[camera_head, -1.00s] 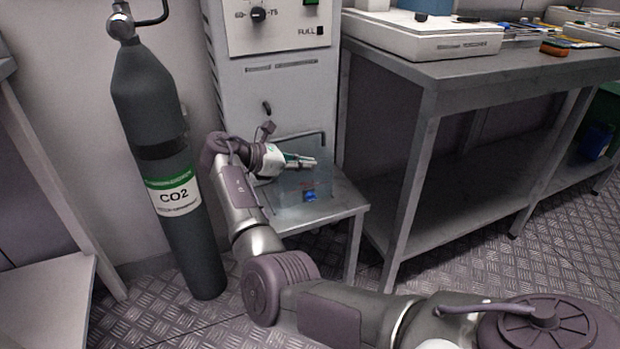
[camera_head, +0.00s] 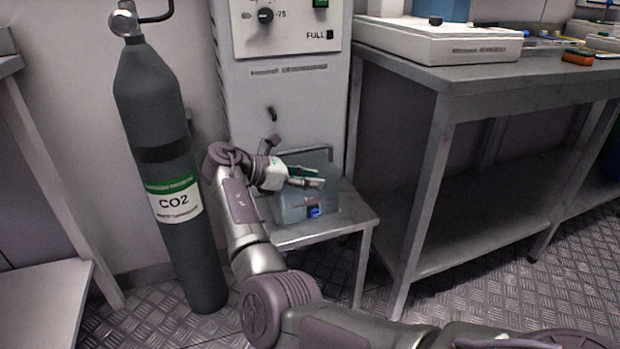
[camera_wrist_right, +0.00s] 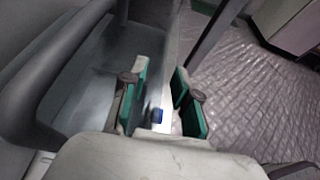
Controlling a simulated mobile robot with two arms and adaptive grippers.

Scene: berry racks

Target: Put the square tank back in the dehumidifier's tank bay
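The square tank (camera_head: 292,211) is a translucent grey-blue box with a blue cap (camera_head: 314,212) on its front. It stands on a low metal stand (camera_head: 345,215) in front of the tall grey dehumidifier (camera_head: 285,95). A thin dark loop, perhaps its handle, shows behind its top. My right gripper (camera_head: 316,176) is over the tank in the head view, fingers pointing right. In the right wrist view the green-padded fingers (camera_wrist_right: 162,97) are apart, with nothing clearly held between them; the blue cap (camera_wrist_right: 157,115) shows below. The tank bay opening cannot be made out. My left gripper is out of view.
A dark CO2 cylinder (camera_head: 165,165) stands close left of my right arm. A metal workbench (camera_head: 440,78) with a white device (camera_head: 440,42) is to the right. Another shelf (camera_head: 45,305) is at the far left. Patterned metal floor lies between.

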